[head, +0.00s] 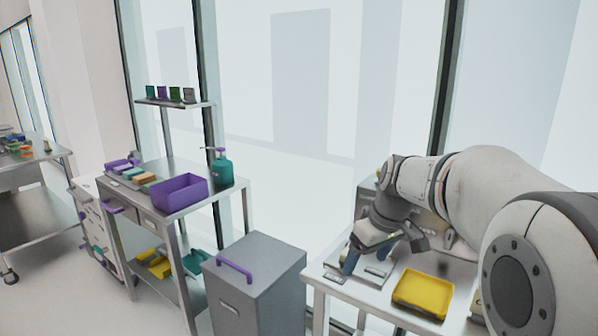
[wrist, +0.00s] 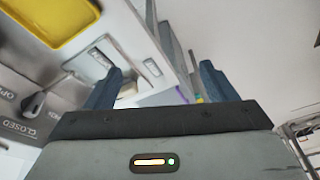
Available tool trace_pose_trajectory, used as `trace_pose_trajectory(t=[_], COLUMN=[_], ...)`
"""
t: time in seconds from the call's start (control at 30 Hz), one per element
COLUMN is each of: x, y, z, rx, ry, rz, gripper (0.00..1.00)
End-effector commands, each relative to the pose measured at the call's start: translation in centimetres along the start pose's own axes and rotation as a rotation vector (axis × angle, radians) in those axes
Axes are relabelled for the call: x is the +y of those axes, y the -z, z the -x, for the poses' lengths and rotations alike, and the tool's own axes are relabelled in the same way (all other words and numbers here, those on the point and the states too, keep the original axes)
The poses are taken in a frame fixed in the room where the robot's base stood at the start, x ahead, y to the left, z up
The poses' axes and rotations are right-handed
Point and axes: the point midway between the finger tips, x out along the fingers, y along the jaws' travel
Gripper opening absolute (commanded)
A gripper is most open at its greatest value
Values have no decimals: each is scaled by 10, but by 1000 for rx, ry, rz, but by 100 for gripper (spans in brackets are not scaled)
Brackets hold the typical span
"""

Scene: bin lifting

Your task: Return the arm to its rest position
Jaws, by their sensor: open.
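My gripper (head: 368,256) is at the right in the head view, low over the pale table, with its blue fingers pointing down. The fingers also show in the wrist view (wrist: 160,74), spread apart with nothing held between them. My arm reaches in from the right edge and bends down to the gripper. A yellow tray (head: 422,293) lies on the table to the right of the gripper; it also shows at the upper left of the wrist view (wrist: 52,18). Whether the fingertips touch the surface below cannot be told.
A grey cabinet with a purple handle (head: 235,270) stands left of the table (head: 318,278). Farther left, a metal bench carries a purple bin (head: 180,193) and a teal bottle (head: 222,168). Tall windows stand behind.

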Motion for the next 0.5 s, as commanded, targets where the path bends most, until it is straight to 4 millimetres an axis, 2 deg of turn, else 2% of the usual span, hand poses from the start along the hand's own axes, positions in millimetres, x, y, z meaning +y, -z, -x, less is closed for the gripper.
trace_pose_trajectory(t=[0.03, 0.1, 0.3, 0.4, 0.5], x=[-18, -36, -82, -96, -104], y=[-21, -49, -129, -159, -178], z=[8, 12, 9, 3, -2], rx=[-8, -20, -35, -34, -32], ry=[-18, -45, -119, -146, -164], rz=[-52, -135, -350, -426, -479], gripper=[78, 78, 78, 78, 78])
